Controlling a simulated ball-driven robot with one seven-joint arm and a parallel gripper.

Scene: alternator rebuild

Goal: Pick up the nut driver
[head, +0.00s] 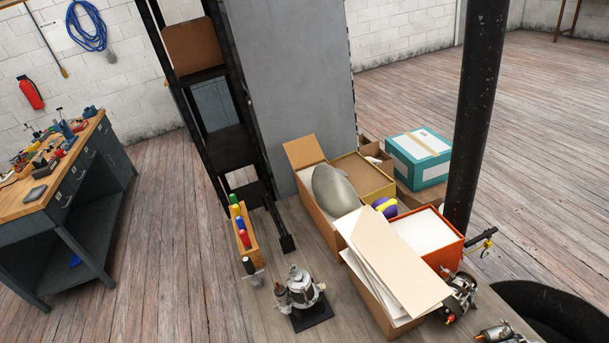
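A small wooden rack (250,243) stands at the left end of the bench in the head view. Several upright hand tools with coloured handles are in it, among them a green one (235,211), a red one (240,223) and a blue one (242,238). A black-handled tool (248,266) stands at the rack's near end. The tools' tips are hidden or too small to make out, so I cannot tell which one is the nut driver. My gripper is not in view.
An alternator-like part on a black base (305,298) stands right of the rack. A dark post (477,110) rises at right. A workbench (70,165) stands far left; plank floor between is clear.

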